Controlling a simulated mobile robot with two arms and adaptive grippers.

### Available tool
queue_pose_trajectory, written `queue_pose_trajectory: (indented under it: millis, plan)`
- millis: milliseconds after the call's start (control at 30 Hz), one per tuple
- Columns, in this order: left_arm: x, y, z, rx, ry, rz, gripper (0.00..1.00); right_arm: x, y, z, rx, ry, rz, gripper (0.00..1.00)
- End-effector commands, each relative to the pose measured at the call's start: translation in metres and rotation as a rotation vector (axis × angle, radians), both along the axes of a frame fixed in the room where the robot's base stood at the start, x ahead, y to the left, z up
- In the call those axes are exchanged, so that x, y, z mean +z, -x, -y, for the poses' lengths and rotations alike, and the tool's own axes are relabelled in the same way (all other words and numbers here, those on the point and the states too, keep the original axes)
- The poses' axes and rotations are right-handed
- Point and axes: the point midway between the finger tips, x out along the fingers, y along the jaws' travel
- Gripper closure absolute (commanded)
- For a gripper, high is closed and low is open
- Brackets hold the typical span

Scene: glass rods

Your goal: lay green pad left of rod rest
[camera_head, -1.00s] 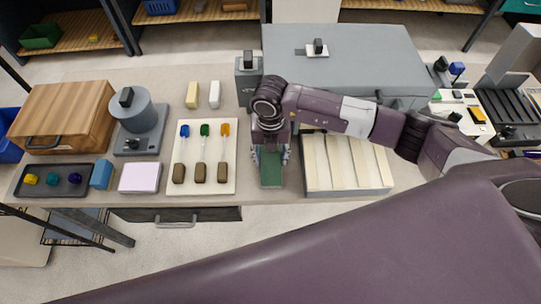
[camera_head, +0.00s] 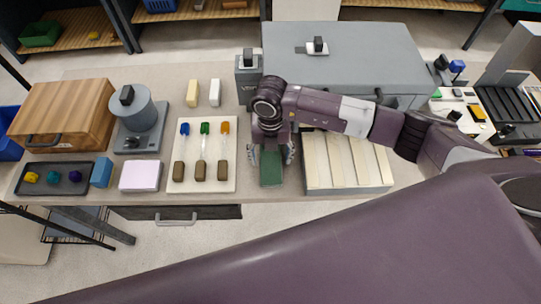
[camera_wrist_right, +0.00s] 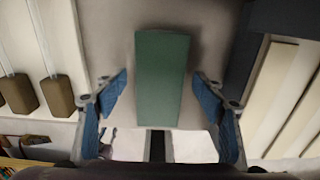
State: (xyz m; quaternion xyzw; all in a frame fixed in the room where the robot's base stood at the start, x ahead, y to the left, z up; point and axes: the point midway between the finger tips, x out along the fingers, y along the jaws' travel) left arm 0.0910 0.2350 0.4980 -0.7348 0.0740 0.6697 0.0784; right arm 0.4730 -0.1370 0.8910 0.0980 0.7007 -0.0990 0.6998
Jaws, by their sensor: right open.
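The green pad (camera_head: 271,172) lies flat on the table, just left of the pale slatted rest (camera_head: 317,188), which I take for the rod rest. A strip of table separates them. My right gripper (camera_head: 270,156) is over the pad with its fingers spread to either side. In the right wrist view the pad (camera_wrist_right: 162,80) sits between the blue fingertips (camera_wrist_right: 160,84), with gaps on both sides. The gripper is open and empty. The pad's far part is hidden under the gripper in the head view. My left gripper is not in view.
Left of the pad, a cream board (camera_head: 203,188) carries several glass rods with brown ends. A large grey case (camera_head: 350,60) and a small grey box (camera_head: 249,85) stand behind. A pink-white block (camera_head: 140,176) and a dark tray (camera_head: 40,187) lie further left.

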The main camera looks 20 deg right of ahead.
Motion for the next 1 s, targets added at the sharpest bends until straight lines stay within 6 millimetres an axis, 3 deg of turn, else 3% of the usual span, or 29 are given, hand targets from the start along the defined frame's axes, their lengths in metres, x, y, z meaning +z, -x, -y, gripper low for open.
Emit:
queue_pose_trajectory:
  millis: [600, 1000]
  plan:
    - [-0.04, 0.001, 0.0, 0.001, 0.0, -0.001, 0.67, 0.11, -0.001, 0.0, 0.0, -0.001, 0.004, 0.36]
    - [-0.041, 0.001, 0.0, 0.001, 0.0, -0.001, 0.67, 0.121, 0.0, 0.0, 0.0, -0.001, 0.001, 0.36]
